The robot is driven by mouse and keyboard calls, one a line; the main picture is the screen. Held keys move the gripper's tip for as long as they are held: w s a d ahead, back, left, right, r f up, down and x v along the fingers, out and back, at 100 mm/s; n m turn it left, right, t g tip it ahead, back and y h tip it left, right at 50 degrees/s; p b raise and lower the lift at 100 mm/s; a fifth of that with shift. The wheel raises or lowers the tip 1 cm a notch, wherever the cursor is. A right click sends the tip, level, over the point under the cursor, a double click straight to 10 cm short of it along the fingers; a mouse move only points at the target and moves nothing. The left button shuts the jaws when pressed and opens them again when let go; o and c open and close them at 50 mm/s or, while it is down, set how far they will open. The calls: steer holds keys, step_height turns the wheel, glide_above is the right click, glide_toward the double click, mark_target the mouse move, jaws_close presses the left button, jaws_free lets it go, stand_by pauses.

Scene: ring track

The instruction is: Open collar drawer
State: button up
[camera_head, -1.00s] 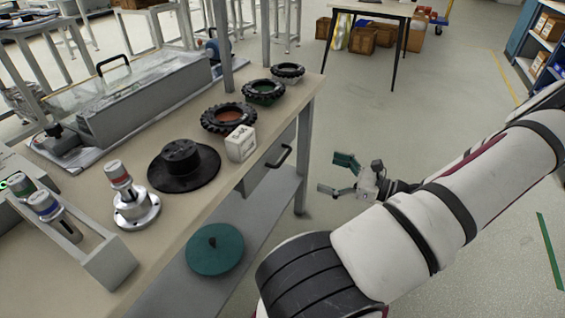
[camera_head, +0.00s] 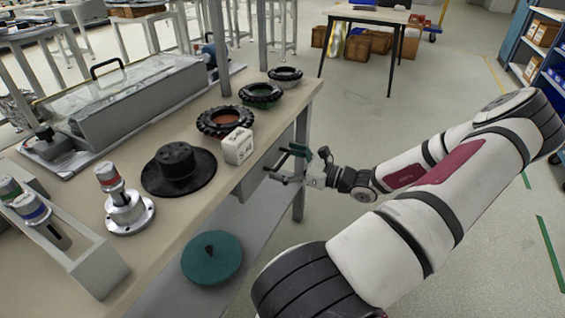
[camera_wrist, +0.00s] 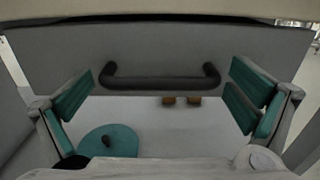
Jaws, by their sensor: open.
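The collar drawer (camera_wrist: 220,48) is a grey panel under the tabletop, with a black bar handle (camera_wrist: 160,83). It looks shut. In the head view only part of the drawer front (camera_head: 250,183) shows, and my gripper covers most of its handle. My gripper (camera_head: 284,164) is at the drawer front, its fingers pointing at the handle. In the wrist view the green finger pads of my gripper (camera_wrist: 160,98) are wide apart. The handle lies between them in the picture, with a gap on each side. I cannot tell how far ahead of the fingertips it is.
The workbench (camera_head: 190,228) carries black rings (camera_head: 225,120), a white labelled cube (camera_head: 238,146), a black flanged disc (camera_head: 178,170) and a metal flanged post (camera_head: 128,212). A green round lid (camera_head: 212,258) lies on the lower shelf. A bench leg (camera_head: 300,195) stands near my gripper.

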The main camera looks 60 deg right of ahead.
steer(key=c, duration=1.4)
steer(key=s+d+p, duration=0.1)
steer(key=s+p, duration=0.6)
steer(key=s, duration=1)
steer(key=shift+s+d, duration=0.25)
steer(key=shift+s, duration=0.1)
steer(key=o, duration=1.4)
